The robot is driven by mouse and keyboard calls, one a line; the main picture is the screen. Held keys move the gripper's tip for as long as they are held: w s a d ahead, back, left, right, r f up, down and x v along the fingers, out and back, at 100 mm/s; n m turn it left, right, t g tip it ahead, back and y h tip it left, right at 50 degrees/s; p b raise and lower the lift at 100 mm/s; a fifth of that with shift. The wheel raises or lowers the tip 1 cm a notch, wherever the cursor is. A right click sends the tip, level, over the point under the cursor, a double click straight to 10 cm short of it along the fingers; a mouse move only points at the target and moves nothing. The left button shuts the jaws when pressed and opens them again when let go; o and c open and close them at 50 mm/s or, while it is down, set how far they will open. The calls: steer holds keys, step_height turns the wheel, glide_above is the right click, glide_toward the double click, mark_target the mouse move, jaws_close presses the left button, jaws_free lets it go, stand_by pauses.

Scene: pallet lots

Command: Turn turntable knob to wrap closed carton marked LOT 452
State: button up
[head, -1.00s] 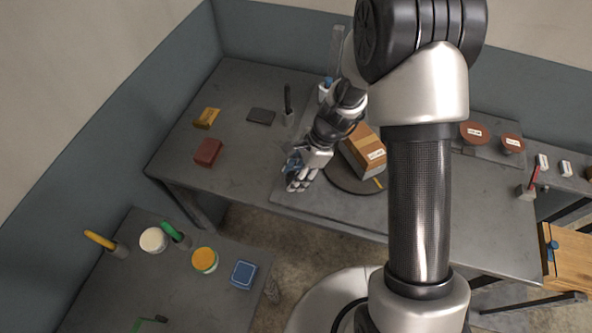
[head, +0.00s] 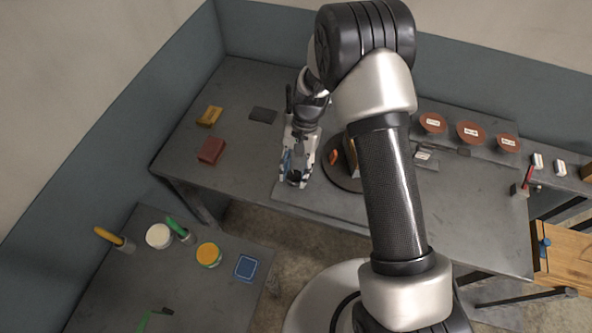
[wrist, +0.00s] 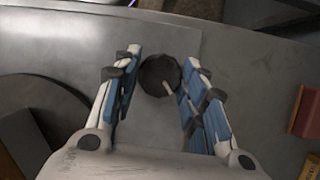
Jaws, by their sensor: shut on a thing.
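My gripper (head: 295,178) points down over the front of the bench, left of the turntable. In the wrist view its blue-padded fingers (wrist: 163,58) are shut on a dark round knob (wrist: 158,78) with a pale mark on it.
A red block (head: 211,150), a yellow block (head: 210,116) and a dark flat pad (head: 263,115) lie left on the bench. Several red-brown discs with labels stand at the back right. A separate table (head: 190,285) at front left holds tubs and handled tools.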

steer(key=n+h, duration=0.1)
steer(key=n, duration=0.4)
steer(key=shift+a+g+h, duration=0.2)
steer(key=shift+g+h, duration=0.1)
steer(key=shift+h, duration=0.1)
steer(key=shift+n, duration=0.4)
steer(key=o, duration=1.1)
steer(key=v, duration=1.2)
steer(key=shift+a, duration=0.1)
stand_by(0.5)
